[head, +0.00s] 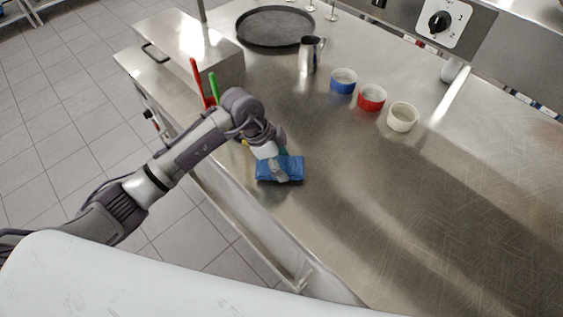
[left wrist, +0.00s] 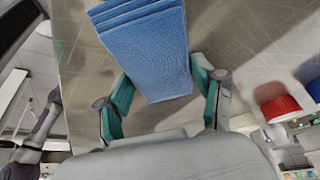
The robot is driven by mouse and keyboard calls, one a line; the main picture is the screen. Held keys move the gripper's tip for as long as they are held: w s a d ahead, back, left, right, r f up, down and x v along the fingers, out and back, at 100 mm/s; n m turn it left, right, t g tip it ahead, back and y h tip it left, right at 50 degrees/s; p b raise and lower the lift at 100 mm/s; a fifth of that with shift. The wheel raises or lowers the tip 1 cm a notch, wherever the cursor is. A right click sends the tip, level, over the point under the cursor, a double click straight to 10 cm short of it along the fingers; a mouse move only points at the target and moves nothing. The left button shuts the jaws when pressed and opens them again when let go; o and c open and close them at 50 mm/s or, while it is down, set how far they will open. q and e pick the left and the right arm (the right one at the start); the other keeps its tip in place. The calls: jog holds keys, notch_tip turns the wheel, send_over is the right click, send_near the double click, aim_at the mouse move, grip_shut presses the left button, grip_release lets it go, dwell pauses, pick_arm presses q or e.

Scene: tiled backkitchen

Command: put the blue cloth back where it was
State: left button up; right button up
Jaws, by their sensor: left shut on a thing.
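The blue cloth (head: 292,168) is a folded pad at the front edge of the steel counter in the head view. My left gripper (head: 279,172) reaches down over it from the left and is shut on it. In the left wrist view the cloth (left wrist: 150,50) shows its folded layers, and its near end lies between the two green-lined fingers of the gripper (left wrist: 160,92). I cannot tell whether the cloth touches the counter. My right gripper is not in view.
Blue (head: 343,81), red (head: 371,98) and cream (head: 403,117) bowls stand in a row behind the cloth. A metal jug (head: 310,54), a dark round tray (head: 275,27) and a steel box (head: 188,48) stand farther back. The counter to the right is clear.

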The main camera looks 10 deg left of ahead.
pick_arm(q)
jog(key=shift+f, duration=0.75)
jog(key=shift+f, duration=0.2)
jog(key=o, duration=1.1)
jog(key=shift+r, duration=0.1)
